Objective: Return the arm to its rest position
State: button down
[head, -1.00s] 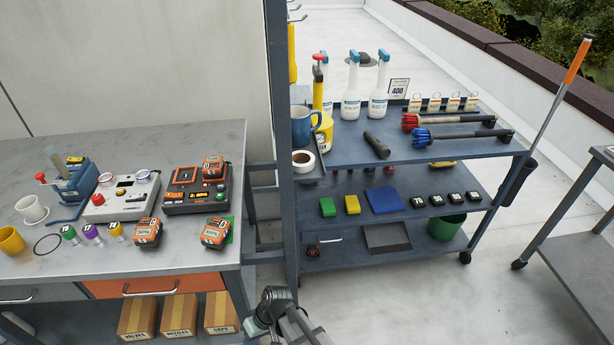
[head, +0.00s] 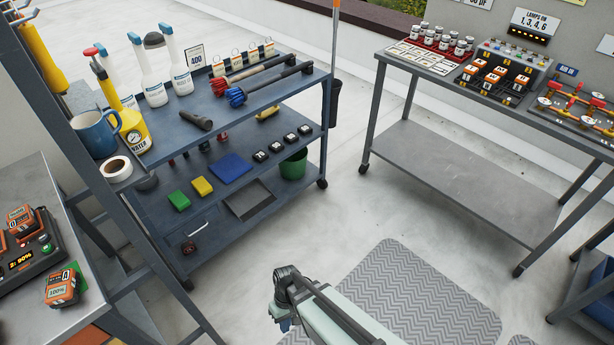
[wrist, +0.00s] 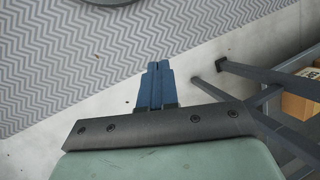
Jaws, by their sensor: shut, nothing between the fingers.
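My gripper shows in the wrist view (wrist: 156,84) with its two blue fingers together and nothing between them. It hangs over the light floor beside the grey zigzag mat. In the head view my arm reaches up from the bottom middle, over the floor and the near edge of the zigzag mat (head: 420,300). The fingers are mostly hidden there behind the dark wrist joint; only a small blue part shows. The arm touches nothing that I can see.
The dark shelf cart (head: 290,105) with bottles and tools stands ahead on the left. A grey workbench (head: 25,320) is at the left edge. A steel table (head: 465,180) with test gear stands on the right. Open floor (head: 330,215) lies between them.

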jog(key=s+d+f+m+g, duration=0.1)
jog(key=s+d+m, duration=0.2)
jog(key=d, duration=0.9)
jog(key=s+d+f+m+g, duration=0.1)
jog(key=s+d, duration=0.5)
jog(key=d, duration=0.6)
jog(key=f+m, duration=0.1)
jog(key=m, duration=0.1)
jog(key=shift+s+d+m+h, duration=0.2)
jog(key=shift+d+m+h, duration=0.1)
jog(key=shift+d+m, duration=0.1)
